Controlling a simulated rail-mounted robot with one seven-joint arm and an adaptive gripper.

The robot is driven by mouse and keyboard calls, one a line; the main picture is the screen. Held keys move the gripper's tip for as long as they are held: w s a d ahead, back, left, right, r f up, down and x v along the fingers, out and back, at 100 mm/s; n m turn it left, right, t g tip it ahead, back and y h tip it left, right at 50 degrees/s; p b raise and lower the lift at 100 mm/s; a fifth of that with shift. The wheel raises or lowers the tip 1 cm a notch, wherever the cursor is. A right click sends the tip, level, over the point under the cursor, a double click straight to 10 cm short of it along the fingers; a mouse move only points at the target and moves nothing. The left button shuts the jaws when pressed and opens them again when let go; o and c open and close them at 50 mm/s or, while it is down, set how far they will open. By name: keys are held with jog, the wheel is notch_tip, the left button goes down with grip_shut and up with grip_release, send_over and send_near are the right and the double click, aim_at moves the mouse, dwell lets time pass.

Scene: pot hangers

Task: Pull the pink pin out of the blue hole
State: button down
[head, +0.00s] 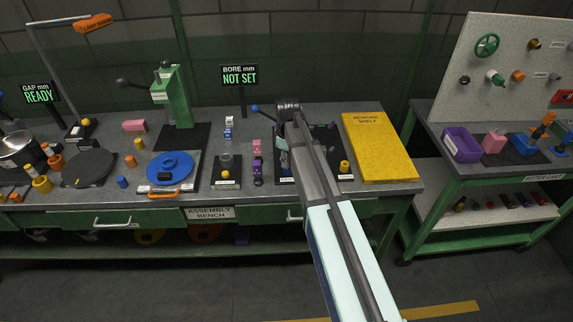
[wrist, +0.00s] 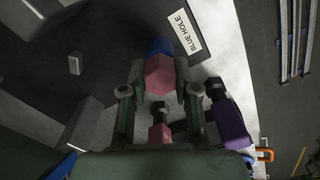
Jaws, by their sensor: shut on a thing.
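In the wrist view, my gripper (wrist: 158,80) has its two fingers on either side of the pink pin (wrist: 158,73), shut on it. The pin lies directly against a blue part (wrist: 159,46) just beyond the fingertips, beside a white label reading BLUE HOLE (wrist: 181,35). I cannot tell how deep the pin sits in the blue hole. In the head view, my gripper (head: 283,146) is over the assembly bench, and my arm hides most of the pin and the hole.
A second pink piece (wrist: 160,133) and a purple piece (wrist: 231,126) stand close to my gripper.

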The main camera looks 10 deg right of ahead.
jog(key=shift+r+p, duration=0.5)
jog(key=shift+r, duration=0.3)
dwell(0.6)
jog(key=shift+r+p, duration=1.35)
jog(key=shift+r, duration=1.05)
